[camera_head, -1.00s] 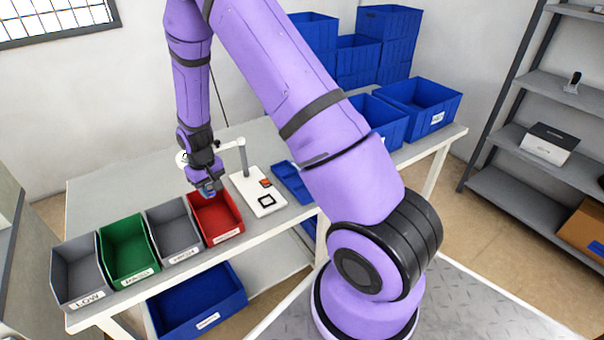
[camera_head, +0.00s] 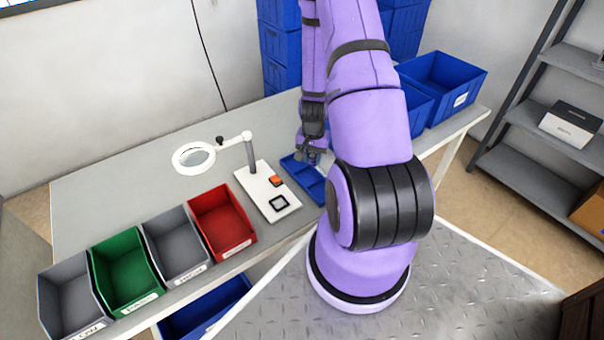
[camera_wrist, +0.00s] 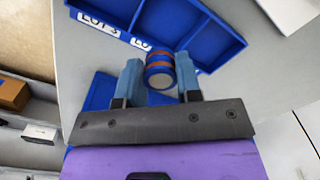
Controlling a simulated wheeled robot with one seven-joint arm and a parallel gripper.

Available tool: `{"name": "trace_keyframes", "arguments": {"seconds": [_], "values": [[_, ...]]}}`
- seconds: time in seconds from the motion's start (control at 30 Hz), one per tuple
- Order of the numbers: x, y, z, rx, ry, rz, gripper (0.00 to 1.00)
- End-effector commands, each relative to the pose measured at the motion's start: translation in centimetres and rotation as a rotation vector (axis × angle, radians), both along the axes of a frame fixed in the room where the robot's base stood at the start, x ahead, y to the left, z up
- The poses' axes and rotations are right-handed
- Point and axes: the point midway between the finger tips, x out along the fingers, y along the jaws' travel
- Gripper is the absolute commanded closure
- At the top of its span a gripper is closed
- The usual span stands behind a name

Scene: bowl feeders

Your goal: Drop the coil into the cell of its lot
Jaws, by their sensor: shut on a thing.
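My gripper (camera_head: 312,156) is over the back right part of the blue divided tray (camera_head: 289,166) in the head view, partly covering it. In the wrist view my gripper (camera_wrist: 159,66) is shut on the coil (camera_wrist: 160,71), a short blue cylinder with copper-brown bands and a pale end. The coil is between the two blue fingers. The tray (camera_wrist: 206,35) lies beyond the fingertips, with white labels on its near side. One label reads LOT 3 (camera_wrist: 98,22); the other is partly hidden. I cannot tell which cell the coil is over.
A white stand with a magnifier (camera_head: 195,157) and an orange switch (camera_head: 276,181) is left of the tray. A red bin (camera_head: 222,218), grey bins and a green bin (camera_head: 126,270) line the bench front. Large blue crates (camera_head: 445,80) stand at the right.

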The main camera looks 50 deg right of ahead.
Motion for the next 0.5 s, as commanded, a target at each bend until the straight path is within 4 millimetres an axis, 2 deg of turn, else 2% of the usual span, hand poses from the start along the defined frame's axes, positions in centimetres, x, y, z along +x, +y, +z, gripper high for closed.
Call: {"name": "trace_keyframes", "arguments": {"seconds": [0.23, 0.5], "values": [[-0.7, -0.4, -1.1, -0.001, 0.003, -0.027, 0.95], [-0.7, -0.4, -4.1, 0.0, 0.003, -0.025, 0.95]]}}
